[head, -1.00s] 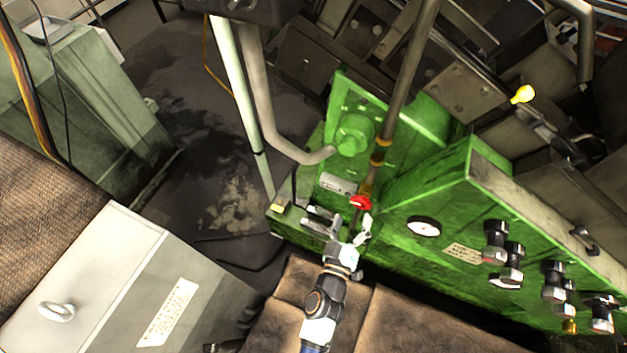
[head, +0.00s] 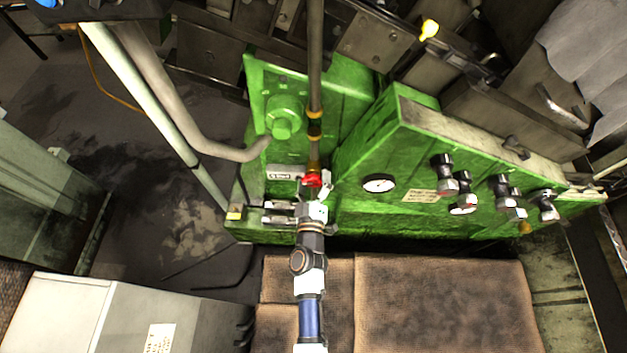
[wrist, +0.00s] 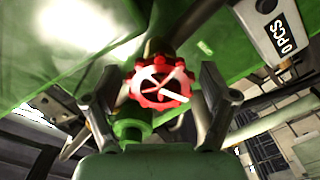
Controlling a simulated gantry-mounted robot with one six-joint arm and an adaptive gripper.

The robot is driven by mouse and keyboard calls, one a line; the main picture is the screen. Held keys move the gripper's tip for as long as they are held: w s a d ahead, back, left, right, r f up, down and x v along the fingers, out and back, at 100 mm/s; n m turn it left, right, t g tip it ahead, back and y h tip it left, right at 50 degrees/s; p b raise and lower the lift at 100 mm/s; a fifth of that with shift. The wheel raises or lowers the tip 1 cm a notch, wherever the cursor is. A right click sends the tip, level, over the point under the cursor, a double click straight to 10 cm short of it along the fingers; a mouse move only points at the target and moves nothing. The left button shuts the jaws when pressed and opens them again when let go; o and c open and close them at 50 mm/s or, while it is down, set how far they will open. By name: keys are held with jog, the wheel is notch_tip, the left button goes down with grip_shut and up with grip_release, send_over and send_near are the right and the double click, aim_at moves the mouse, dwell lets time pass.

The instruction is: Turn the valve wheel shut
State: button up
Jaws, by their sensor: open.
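The red valve wheel (head: 312,180) sits on a vertical pipe at the front of the green machine. In the wrist view the wheel (wrist: 160,82) shows its scalloped rim and spokes, just beyond and between my fingertips. My gripper (head: 316,196) is open, with one finger to each side of the wheel in the wrist view (wrist: 160,100). I cannot tell whether either finger touches the rim. In the head view my wrist and gripper partly hide the area below the wheel.
The vertical pipe (head: 314,80) rises above the wheel. A round gauge (head: 379,184) and several black-and-silver knobs lie to the right on the green machine (head: 350,215). A grey cabinet (head: 60,305) stands at lower left. Brown matting (head: 440,300) covers the floor in front.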

jog(key=c, duration=1.2)
jog(key=shift+o, duration=0.2)
